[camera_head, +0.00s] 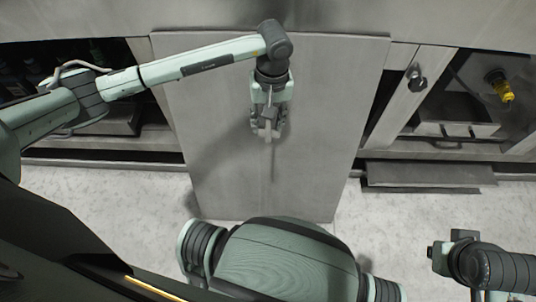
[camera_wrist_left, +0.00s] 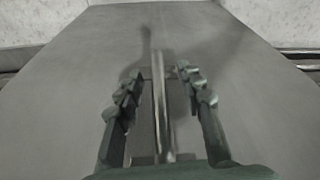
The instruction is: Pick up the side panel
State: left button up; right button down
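The side panel (camera_head: 310,130) is a large, flat grey sheet in the middle of the head view, leaning in front of the machine. It also fills most of the left wrist view (camera_wrist_left: 240,70). A thin upright bar handle (camera_wrist_left: 160,105) stands out from its face. My left gripper (camera_head: 266,132) is in front of the panel's upper middle. In the left wrist view its two fingers (camera_wrist_left: 160,85) are spread on either side of the handle, with gaps showing. My right gripper (camera_head: 440,258) is at the lower right, away from the panel; its fingers are unclear.
Open bays of the machine lie on both sides of the panel. A flat dark grey plate (camera_head: 422,174) lies low at the right. The pale speckled floor (camera_head: 120,205) is mostly clear.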

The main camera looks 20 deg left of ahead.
pick_arm(q)
grip_shut()
dwell(0.4)
jog(key=shift+w+r, duration=0.1)
jog(key=shift+r, duration=0.05)
